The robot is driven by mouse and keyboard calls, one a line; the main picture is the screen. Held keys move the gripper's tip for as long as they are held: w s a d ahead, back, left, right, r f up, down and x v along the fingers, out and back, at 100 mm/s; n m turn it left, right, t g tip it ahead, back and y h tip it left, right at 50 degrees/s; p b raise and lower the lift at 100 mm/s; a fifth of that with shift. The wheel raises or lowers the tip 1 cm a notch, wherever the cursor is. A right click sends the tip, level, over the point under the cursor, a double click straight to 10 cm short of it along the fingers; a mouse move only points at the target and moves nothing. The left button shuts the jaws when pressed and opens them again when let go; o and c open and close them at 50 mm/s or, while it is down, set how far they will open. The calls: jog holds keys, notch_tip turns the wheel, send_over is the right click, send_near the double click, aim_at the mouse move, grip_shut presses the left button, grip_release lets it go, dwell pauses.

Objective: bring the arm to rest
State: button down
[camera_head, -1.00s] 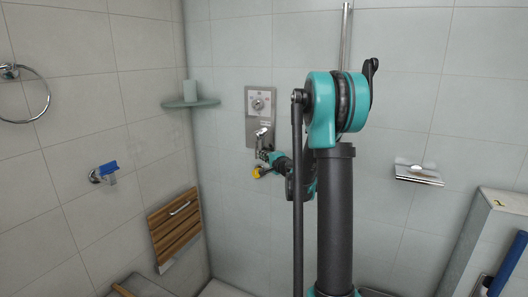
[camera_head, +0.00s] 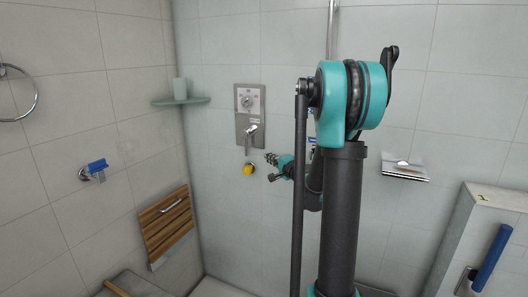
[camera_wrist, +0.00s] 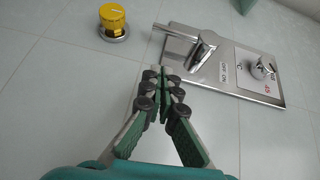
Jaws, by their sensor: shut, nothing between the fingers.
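My gripper (camera_head: 270,169) is shut and empty, in front of the tiled wall, low and to the right of the metal shower panel (camera_head: 240,134). In the wrist view my gripper (camera_wrist: 160,72) has its fingertips together. Beyond them are the steel panel (camera_wrist: 220,75) with its lever and a yellow knob (camera_wrist: 112,16) on a round metal base. In the head view the yellow knob (camera_head: 248,169) is just left of the fingertips, apart from them. My teal and black arm stands upright and hides part of the wall.
A corner shelf (camera_head: 181,101) with a cup (camera_head: 180,86) is left of the panel. A folded wooden seat (camera_head: 166,226) and a blue-topped fitting (camera_head: 97,166) are on the left wall. A paper holder (camera_head: 405,171) and a ledge with a blue bar (camera_head: 492,259) are right.

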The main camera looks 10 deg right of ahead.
jog(key=s+a+f+n+g, duration=0.4)
jog(key=s+f+n, duration=0.15)
jog(key=s, duration=0.45)
jog(key=s+a+f+n+g, duration=0.35)
jog(key=s+a+f, duration=0.2)
jog(key=s, duration=0.45)
jog(key=s+d+f+n+g+h, duration=0.2)
jog(key=s+d+f+h, duration=0.1)
jog(key=s, duration=0.6)
jog(key=s+d+f+n+g+h, duration=0.2)
jog(key=s+d+f+h, duration=0.1)
jog(key=s+f, duration=0.4)
jog(key=shift+s+d+f, duration=0.15)
jog(key=shift+s+d, duration=0.75)
